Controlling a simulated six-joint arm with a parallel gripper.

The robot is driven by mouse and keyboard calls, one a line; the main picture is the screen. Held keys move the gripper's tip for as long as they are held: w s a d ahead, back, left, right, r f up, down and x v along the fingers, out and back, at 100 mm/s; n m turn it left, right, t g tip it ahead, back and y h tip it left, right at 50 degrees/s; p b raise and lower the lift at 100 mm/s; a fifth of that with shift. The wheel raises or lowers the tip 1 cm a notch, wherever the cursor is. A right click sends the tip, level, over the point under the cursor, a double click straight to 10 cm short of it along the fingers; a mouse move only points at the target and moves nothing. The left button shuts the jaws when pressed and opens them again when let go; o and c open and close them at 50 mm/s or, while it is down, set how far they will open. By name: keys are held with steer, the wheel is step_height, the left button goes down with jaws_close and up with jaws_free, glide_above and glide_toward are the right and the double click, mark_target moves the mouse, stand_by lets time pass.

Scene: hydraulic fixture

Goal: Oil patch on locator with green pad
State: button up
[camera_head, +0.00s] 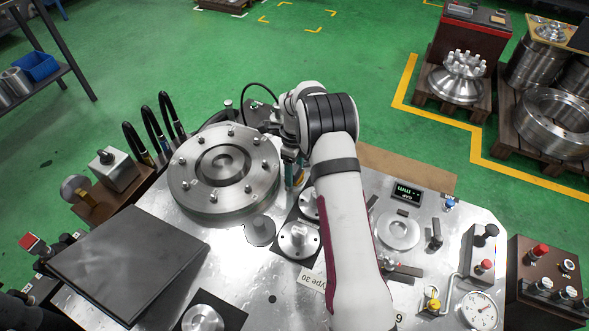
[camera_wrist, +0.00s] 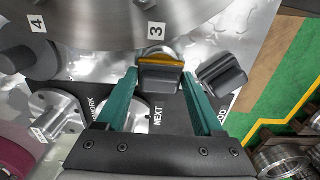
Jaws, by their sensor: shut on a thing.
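My gripper (camera_wrist: 159,82) has two teal fingers closed on a dark grey block (camera_wrist: 158,80) with a yellow-orange layer along its far edge. In the head view my gripper (camera_head: 291,172) is beside the large round fixture, mostly hidden by my arm. A flanged metal locator (camera_head: 298,240) stands on a dark plate; a flanged piece also shows at the left of the wrist view (camera_wrist: 58,114). Another flanged piece (camera_head: 203,319) sits at the front. A second grey block (camera_wrist: 222,74) lies right of the held one. I cannot make out a green pad or an oil patch.
The large bolted disc (camera_head: 222,168) with numbered labels is close ahead of the fingers. A dark flat panel (camera_head: 128,262) lies at the left. A gauge (camera_head: 478,309) and button box (camera_head: 545,275) stand at the right. A flat ring (camera_head: 398,230) lies on the table (camera_head: 245,285).

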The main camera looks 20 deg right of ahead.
steer(key=shift+f, duration=0.1)
stand_by(0.4)
steer(key=shift+r, duration=3.55)
steer(key=s+a+r+n, duration=0.4)
steer(key=s+r+n, duration=0.3)
steer(key=r+n, duration=0.45)
steer(key=s+a+r+n, duration=0.5)
steer(key=s+r+n, duration=0.3)
steer(key=n, duration=0.7)
glide_above(381, 237)
steer(key=shift+m, duration=0.35)
steer(key=shift+f, duration=12.25)
steer(key=shift+f, duration=1)
